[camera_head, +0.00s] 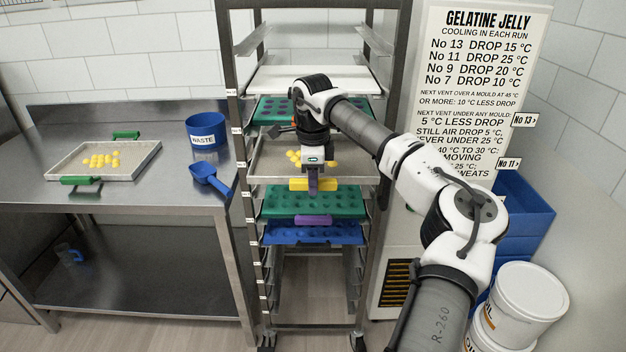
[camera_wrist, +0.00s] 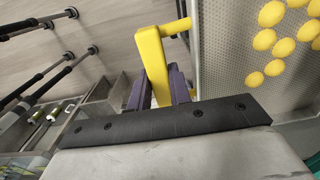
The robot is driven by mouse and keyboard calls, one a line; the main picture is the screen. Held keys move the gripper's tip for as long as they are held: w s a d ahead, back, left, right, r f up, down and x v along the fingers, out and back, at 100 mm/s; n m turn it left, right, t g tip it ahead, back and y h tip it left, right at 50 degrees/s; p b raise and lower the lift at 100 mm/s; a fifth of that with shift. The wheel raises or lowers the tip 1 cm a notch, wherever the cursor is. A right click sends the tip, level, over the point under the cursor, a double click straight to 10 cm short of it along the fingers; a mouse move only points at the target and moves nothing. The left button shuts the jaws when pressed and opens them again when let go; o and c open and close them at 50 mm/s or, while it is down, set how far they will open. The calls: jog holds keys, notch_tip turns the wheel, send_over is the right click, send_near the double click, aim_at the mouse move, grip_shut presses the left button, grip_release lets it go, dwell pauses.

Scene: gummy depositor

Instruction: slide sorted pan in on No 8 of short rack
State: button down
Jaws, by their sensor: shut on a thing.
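The sorted pan (camera_head: 262,160), a shallow metal tray with yellow gummies on it, sits level between the side rails of the short rack (camera_head: 232,90). Its yellow handle (camera_head: 325,184) faces the front. My gripper (camera_head: 313,184) is shut on that handle; its purple fingers close around the handle in the wrist view (camera_wrist: 160,92). The pan's perforated surface and yellow gummies also show in the wrist view (camera_wrist: 225,70). My arm hides the pan's right middle part. The rack's slot labels are too small to read, so I cannot tell the pan's slot number.
Below the pan, a green mould (camera_head: 340,203) and a blue mould (camera_head: 345,233) fill rack levels. Above are another green mould (camera_head: 270,108) and a white tray (camera_head: 270,80). A steel table (camera_head: 185,190) at left holds another pan (camera_head: 60,163) and a blue waste tub (camera_head: 207,130). White buckets (camera_head: 530,290) stand right.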

jog(key=shift+r, duration=0.2)
jog(key=shift+f, duration=0.3)
dwell(0.3)
jog(key=c, duration=1.2)
grip_release()
notch_tip(320, 180, up, 14)
jog(key=b, duration=0.1)
jog(key=shift+b, duration=0.4)
jog(key=shift+s+f, duration=0.1)
